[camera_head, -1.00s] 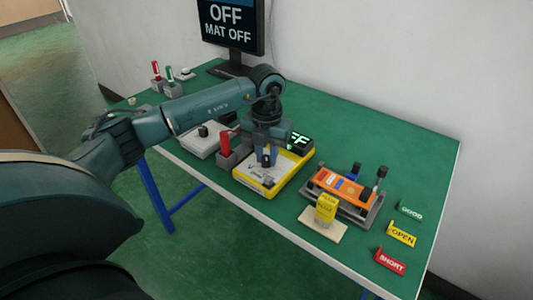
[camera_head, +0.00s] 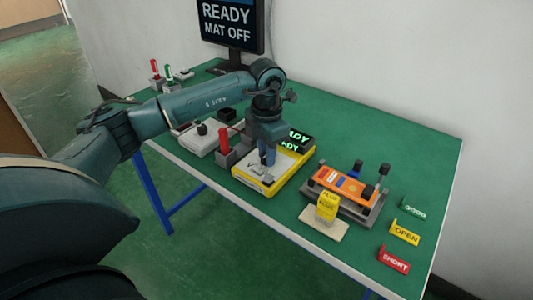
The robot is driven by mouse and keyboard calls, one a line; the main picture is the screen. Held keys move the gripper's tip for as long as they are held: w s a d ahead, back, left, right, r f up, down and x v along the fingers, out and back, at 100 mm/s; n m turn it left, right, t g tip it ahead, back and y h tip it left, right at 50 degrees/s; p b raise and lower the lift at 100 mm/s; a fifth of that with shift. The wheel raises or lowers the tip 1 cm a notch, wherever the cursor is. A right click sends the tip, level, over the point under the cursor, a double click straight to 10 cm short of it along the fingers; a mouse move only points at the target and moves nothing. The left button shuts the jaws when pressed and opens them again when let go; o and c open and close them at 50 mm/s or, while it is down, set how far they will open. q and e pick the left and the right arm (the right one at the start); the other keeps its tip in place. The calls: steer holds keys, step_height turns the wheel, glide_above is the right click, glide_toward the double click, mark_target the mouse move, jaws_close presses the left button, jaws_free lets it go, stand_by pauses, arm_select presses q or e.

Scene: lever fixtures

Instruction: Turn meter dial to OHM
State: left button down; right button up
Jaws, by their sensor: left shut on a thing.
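The meter (camera_head: 258,182) is a yellow-edged box with a white face, lying on the green table. My left gripper (camera_head: 268,163) points down over the meter's face and is shut on the dial, which is mostly hidden by the fingers. The dial's pointer position and the face markings are too small and covered to read. My right gripper is not in view.
A monitor (camera_head: 231,24) reads "READY MAT OFF". A red probe (camera_head: 224,140) stands left of the meter. An orange device in a grey fixture (camera_head: 345,187), a yellow block (camera_head: 327,207) and GOOD, OPEN and SHORT tags (camera_head: 394,259) are to the right. The back right table is clear.

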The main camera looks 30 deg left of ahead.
arm_select(q)
steer(key=shift+m, duration=1.1)
steer(key=c, duration=1.2)
jaws_free()
steer(key=shift+c, duration=0.2)
step_height(320, 180, up, 13)
steer(key=shift+r+b, duration=0.15)
steer(key=shift+b, duration=0.2)
